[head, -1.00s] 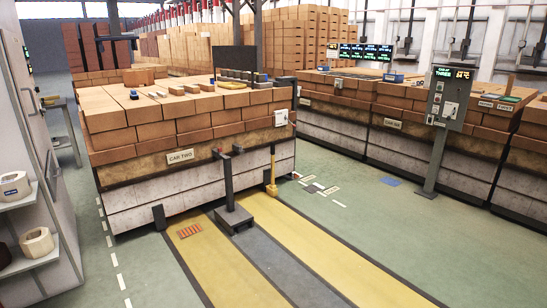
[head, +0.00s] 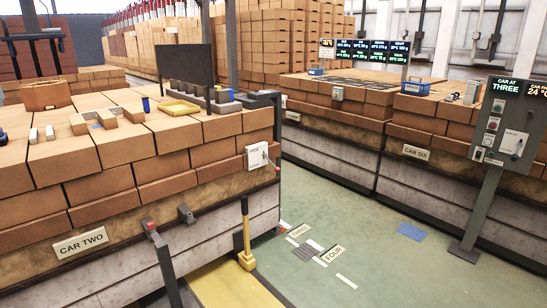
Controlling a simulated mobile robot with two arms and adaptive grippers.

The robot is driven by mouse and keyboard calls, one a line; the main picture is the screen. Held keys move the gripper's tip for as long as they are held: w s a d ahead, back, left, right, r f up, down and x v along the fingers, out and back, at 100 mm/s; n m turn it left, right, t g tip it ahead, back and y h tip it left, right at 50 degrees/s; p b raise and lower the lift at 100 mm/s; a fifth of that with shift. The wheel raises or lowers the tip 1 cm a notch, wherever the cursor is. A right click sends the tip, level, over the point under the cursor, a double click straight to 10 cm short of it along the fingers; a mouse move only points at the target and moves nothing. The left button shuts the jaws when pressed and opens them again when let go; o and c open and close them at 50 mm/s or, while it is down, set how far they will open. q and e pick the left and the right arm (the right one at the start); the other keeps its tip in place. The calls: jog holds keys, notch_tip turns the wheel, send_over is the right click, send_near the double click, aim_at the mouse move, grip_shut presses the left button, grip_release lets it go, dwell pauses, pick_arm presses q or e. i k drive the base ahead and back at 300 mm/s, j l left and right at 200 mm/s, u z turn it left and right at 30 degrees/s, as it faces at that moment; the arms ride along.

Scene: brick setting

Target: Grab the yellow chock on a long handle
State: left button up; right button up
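The yellow chock (head: 247,261) sits on the floor at the foot of the brick car marked CAR TWO (head: 81,242), just left of that car's right corner. Its long yellow handle (head: 245,225) stands nearly upright and ends in a dark tip level with the car's lower bricks. The chock is at the far end of a yellow floor strip (head: 215,285). Neither of my grippers shows in the head view.
A dark post with a red-tipped lever (head: 160,250) stands left of the chock. A grey control post (head: 478,215) marked CAR AT THREE stands at the right, before CAR SIX (head: 417,152). Green floor (head: 370,265) between is open, with flat markings and a blue patch (head: 411,232).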

aim_at(246, 259)
jog(key=i+u, duration=0.1)
jog(key=i, duration=0.5)
jog(key=i+l+u, duration=0.15)
jog(key=i, duration=0.5)
jog(key=i+l+u, duration=0.1)
jog(key=i, duration=0.5)
jog(key=l, duration=0.1)
